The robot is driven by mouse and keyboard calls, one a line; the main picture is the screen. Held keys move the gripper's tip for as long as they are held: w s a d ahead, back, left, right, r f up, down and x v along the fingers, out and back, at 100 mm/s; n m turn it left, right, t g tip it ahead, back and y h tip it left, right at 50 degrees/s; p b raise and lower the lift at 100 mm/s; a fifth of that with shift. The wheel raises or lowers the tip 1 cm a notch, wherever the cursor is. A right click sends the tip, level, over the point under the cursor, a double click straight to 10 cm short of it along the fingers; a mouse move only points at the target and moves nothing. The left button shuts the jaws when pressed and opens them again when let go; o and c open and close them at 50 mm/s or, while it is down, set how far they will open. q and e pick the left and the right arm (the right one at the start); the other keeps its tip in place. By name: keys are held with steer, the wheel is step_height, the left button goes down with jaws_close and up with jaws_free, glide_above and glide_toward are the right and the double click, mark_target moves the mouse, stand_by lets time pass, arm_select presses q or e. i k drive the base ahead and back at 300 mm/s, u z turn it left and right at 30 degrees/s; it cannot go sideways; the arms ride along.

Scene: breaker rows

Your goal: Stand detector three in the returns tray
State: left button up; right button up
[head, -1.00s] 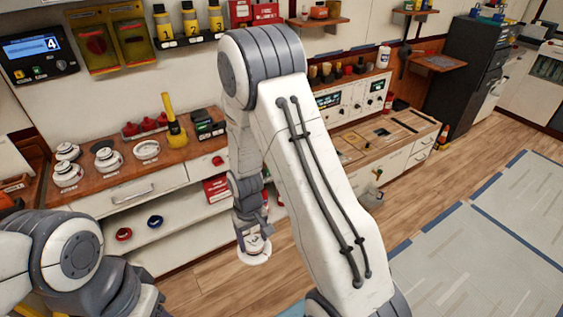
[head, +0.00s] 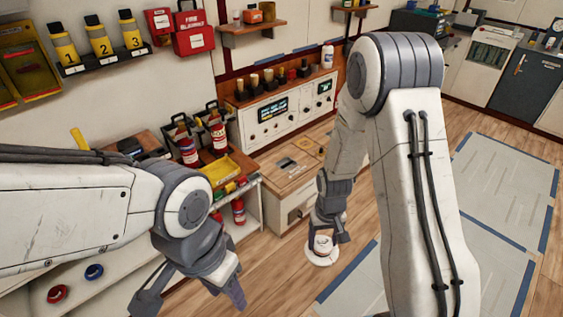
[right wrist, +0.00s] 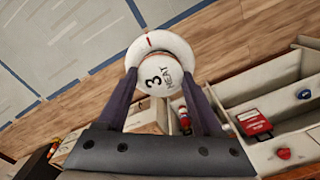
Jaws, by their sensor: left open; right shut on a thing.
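Detector three (right wrist: 158,76) is a white round detector on a wide white base, marked "3 HEAT" in the right wrist view. It also shows in the head view (head: 321,257), hanging over the wooden floor. My right gripper (right wrist: 158,92) is shut on it, one finger on each side. In the head view my right gripper (head: 327,226) points down, clear of the bench. My left gripper (head: 190,298) is open and empty, in front of the open shelves. A yellow tray (head: 240,165) lies on the bench between the grippers and the wall; I see no label confirming it as the returns tray.
Red extinguishers (head: 219,136) and black carriers stand behind the yellow tray. A wooden-topped cabinet (head: 288,172) is right of it, below a white control panel (head: 275,115). Red (head: 57,293) and blue (head: 94,272) rings lie on the lower shelf. The floor at right is open.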

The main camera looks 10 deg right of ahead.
mark_target(215, 177)
steer(key=z, duration=0.8)
steer(key=i, duration=1.65)
steer(key=u, duration=0.85)
steer(key=i, duration=0.85)
steer(key=u, duration=1.05)
